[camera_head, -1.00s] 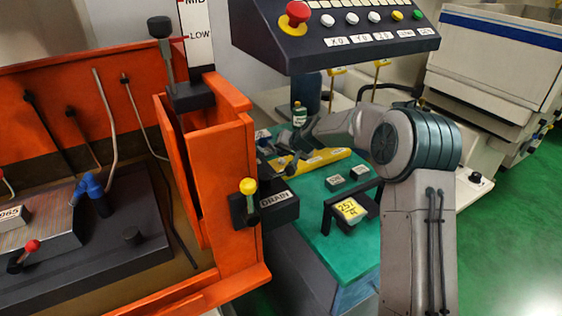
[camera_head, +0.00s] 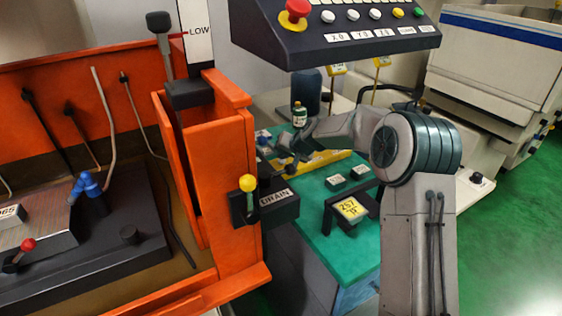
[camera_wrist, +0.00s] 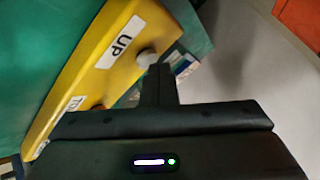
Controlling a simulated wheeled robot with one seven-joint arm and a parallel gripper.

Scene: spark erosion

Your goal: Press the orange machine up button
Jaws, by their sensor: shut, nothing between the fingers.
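The yellow control box (camera_head: 325,158) lies on the green-topped table beside the orange machine (camera_head: 222,185). In the wrist view the box (camera_wrist: 88,72) carries a label reading UP (camera_wrist: 121,42). A pale grey round button (camera_wrist: 147,58) sits beside that label. An orange button (camera_wrist: 98,107) by a second, partly hidden label is lower left on the box. My gripper (camera_wrist: 160,72) is shut and empty, its tips right by the grey button; I cannot tell whether they touch it. In the head view my gripper (camera_head: 288,160) is small and dark, over the box's left end.
A small bottle (camera_head: 299,115) stands behind my gripper. A black control panel (camera_head: 335,35) with a red knob overhangs the table. Green floor lies open at right.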

